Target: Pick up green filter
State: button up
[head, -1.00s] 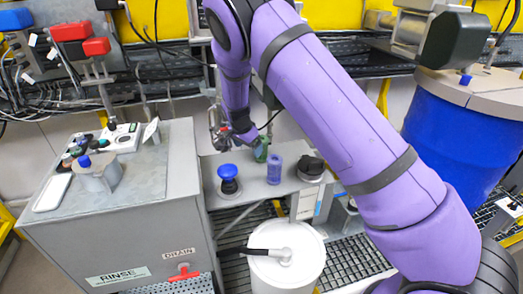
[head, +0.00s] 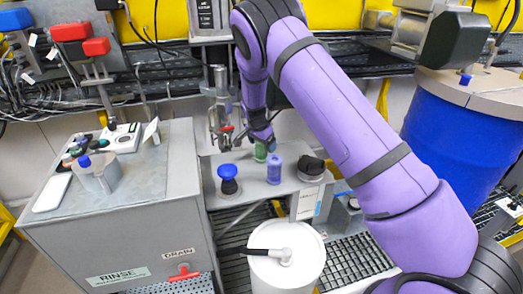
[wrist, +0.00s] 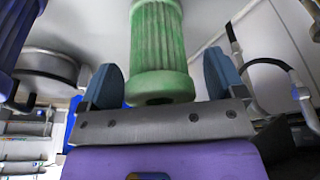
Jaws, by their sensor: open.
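The green filter (head: 261,152) is a small ribbed cylinder standing on the grey shelf, behind and left of a purple-blue filter. In the wrist view the green filter (wrist: 158,50) fills the top middle, with its flared end between the two blue fingers. My gripper (head: 259,138) is at the green filter in the head view, partly covering its top. In the wrist view my gripper (wrist: 160,80) is open, with a gap showing between each finger and the filter. I cannot tell whether the filter touches the palm.
A purple-blue ribbed filter (head: 274,169) stands close in front, and a blue-topped black bottle (head: 228,179) is to the left. A black round object (head: 311,166) sits to the right. A metal agitator fixture (head: 220,115) hangs left of my gripper. A white drum (head: 286,260) stands in front.

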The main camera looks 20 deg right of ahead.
jog(key=shift+c, duration=0.5)
jog(key=c, duration=0.9)
